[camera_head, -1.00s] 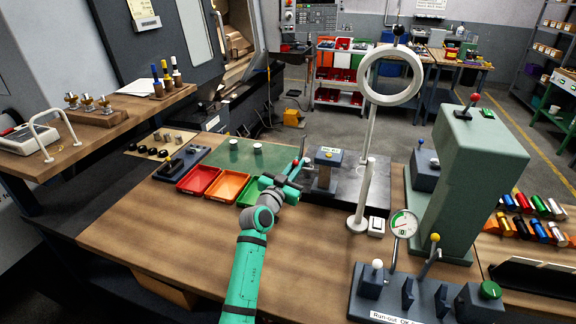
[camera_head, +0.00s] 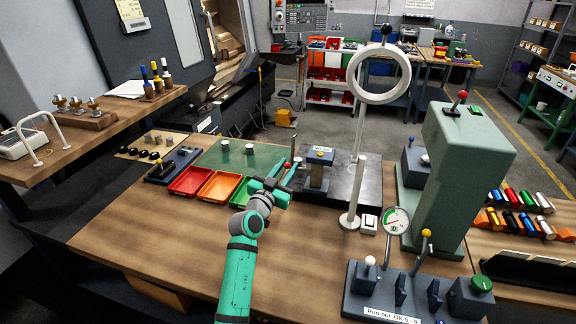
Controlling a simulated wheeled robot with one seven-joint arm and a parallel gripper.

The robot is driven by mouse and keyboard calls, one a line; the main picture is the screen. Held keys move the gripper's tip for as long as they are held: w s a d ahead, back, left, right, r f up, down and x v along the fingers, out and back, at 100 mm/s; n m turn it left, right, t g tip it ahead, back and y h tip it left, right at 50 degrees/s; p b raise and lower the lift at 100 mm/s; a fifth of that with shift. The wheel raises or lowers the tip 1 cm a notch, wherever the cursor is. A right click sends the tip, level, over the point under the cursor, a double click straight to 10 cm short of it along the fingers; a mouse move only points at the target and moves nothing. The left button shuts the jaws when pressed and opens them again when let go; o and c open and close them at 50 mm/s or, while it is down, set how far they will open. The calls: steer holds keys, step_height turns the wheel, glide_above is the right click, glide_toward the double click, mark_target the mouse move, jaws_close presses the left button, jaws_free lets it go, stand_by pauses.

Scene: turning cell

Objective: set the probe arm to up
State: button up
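My gripper (camera_head: 285,175), on my green arm, is at the left edge of the dark plate (camera_head: 335,190), right beside the small green tray. A small red ball (camera_head: 287,165) shows at the gripper's tip, with a thin upright rod (camera_head: 293,147) just behind it. This may be the probe arm's handle; the arm itself is too small and partly hidden by my gripper to tell its position. The finger gap is too small to judge, and contact with the red ball cannot be told.
Red (camera_head: 190,181) and orange (camera_head: 219,186) trays lie left of my gripper. A white ring on a post (camera_head: 380,75) and a big green column (camera_head: 460,165) stand to the right. A run-out fixture (camera_head: 415,295) with a dial is at the front right. The front-middle wooden bench is clear.

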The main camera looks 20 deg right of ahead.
steer(key=v, duration=0.9)
steer(key=shift+a, duration=0.2)
